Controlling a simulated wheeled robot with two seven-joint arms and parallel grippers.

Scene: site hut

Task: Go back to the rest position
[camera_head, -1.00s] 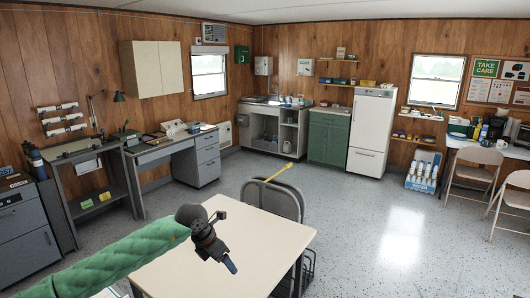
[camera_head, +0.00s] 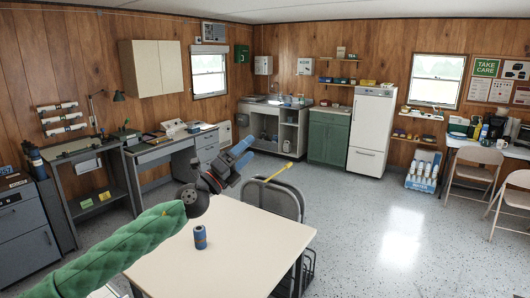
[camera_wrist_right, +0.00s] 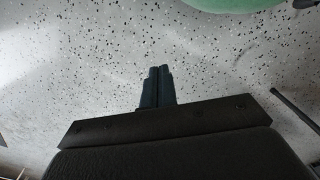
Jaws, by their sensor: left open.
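My left gripper (camera_head: 241,158) is raised over the far edge of the table in the head view, beyond the can. Its blue fingers are apart with nothing between them. My green-sleeved left arm comes in from the lower left. A small blue and brown can (camera_head: 200,238) stands upright on the pale table (camera_head: 240,262), apart from the gripper. In the right wrist view my right gripper (camera_wrist_right: 158,70) has its dark fingers close together, with nothing seen between them, above the speckled floor. My right gripper does not show in the head view.
A grey chair (camera_head: 283,200) with a yellow object (camera_head: 279,172) at its top stands at the table's far right. A desk (camera_head: 175,150) and a bench (camera_head: 85,155) line the left wall.

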